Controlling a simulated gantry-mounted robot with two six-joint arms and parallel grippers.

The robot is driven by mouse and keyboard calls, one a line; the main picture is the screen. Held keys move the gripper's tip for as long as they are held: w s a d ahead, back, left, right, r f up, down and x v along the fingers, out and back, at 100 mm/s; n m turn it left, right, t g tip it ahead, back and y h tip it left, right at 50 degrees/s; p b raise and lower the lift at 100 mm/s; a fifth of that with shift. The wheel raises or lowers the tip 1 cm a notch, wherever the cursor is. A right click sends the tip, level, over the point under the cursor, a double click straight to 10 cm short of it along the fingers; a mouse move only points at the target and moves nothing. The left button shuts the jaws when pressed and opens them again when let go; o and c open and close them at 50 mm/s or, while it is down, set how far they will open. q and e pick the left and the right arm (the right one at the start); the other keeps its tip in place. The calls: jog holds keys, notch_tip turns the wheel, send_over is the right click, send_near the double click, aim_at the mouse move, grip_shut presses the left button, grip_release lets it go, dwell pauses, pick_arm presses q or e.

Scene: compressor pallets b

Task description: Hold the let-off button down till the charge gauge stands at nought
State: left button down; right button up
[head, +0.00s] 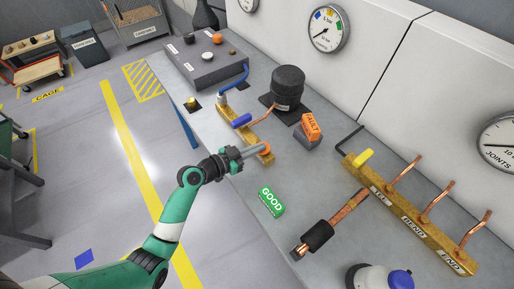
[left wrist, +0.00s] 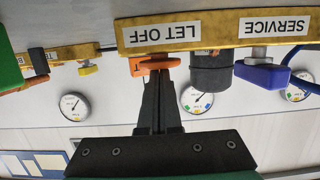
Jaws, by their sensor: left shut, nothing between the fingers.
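The let-off button (head: 266,148) is orange and sits at the near end of a brass block (head: 262,134). A round wall gauge with coloured marks (head: 325,30) stands behind the bench. No gauge is legibly labelled as charge, and its needle reading is too small to tell. My right gripper is out of view.
A dark cylinder (head: 288,88), an orange FAULT block (head: 311,128) and a green GOOD block (head: 271,201) stand nearby. A blue handle (head: 242,120) is on the brass block. A brass rail with copper pipes (head: 412,218) lies right. Bench around the GOOD block is clear.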

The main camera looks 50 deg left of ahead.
pick_arm(q)
jog(key=shift+f, duration=0.65)
jog(key=shift+s, duration=0.1)
jog(key=shift+f, duration=0.1)
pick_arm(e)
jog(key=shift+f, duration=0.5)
pick_arm(q)
notch_tip(320, 180, up, 6)
jog(key=p, duration=0.4)
jog(key=p+v, duration=0.4)
jog(key=v, duration=0.5)
jog(key=shift+s+f, duration=0.25)
jog(key=shift+s, duration=0.15)
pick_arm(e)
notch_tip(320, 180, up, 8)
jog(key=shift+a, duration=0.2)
pick_arm(q)
jog(key=shift+a, duration=0.1)
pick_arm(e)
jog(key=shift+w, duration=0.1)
